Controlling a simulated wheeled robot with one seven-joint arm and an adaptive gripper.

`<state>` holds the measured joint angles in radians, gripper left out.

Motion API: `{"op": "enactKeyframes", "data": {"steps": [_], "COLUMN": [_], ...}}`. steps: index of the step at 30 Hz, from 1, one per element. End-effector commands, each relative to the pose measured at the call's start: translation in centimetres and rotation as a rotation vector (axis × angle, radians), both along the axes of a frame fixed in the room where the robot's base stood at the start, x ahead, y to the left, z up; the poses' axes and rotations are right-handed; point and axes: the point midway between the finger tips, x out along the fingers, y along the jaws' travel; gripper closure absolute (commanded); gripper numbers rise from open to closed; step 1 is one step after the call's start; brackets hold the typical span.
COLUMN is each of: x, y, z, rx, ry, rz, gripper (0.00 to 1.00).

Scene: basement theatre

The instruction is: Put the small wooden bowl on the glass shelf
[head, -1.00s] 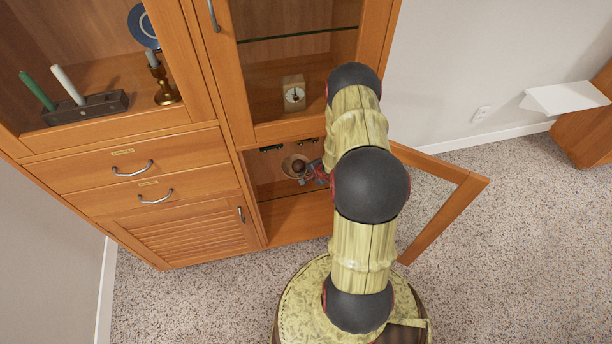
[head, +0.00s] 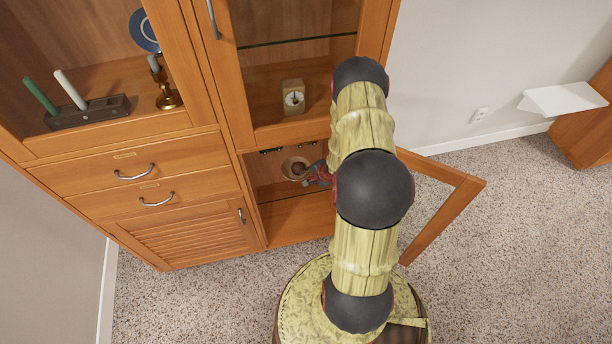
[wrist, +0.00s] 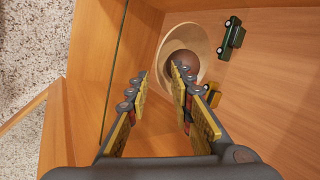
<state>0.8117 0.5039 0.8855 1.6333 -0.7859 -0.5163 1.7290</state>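A pale wooden bowl (wrist: 203,45) lies in the upper middle of the wrist view, with a dark brown round thing (wrist: 182,66) inside its outline. The bowl also shows small in the head view (head: 289,163), in the cabinet's lower open compartment. My gripper (wrist: 160,69) is open, its two fingers apart with nothing seen between them. The right fingertip overlaps the brown round thing in the picture; I cannot tell whether it touches. A thin green glass edge (wrist: 119,50) runs left of the fingers.
A dark green toy car (wrist: 231,38) and a yellow toy car (wrist: 212,95) are near the bowl. The compartment's glazed door (head: 447,215) stands open on the right, beside my arm. A clock (head: 293,96) stands in the compartment above.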

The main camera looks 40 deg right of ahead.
Motion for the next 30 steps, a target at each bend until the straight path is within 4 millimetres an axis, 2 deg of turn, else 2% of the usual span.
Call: {"op": "enactKeyframes", "data": {"steps": [1, 3, 12, 30], "x": [-0.7, -1.6, -4.2, -4.7], "y": [0.0, 0.2, 0.6, 0.7], "z": [1.4, 2.7, 6.3, 6.8], "rx": [0.0, 0.0, -0.001, 0.0], "ry": [0.0, 0.0, -0.001, 0.0], "rz": [-0.003, -0.003, -0.001, 0.0], "gripper": [0.77, 0.77, 0.77, 0.77]}}
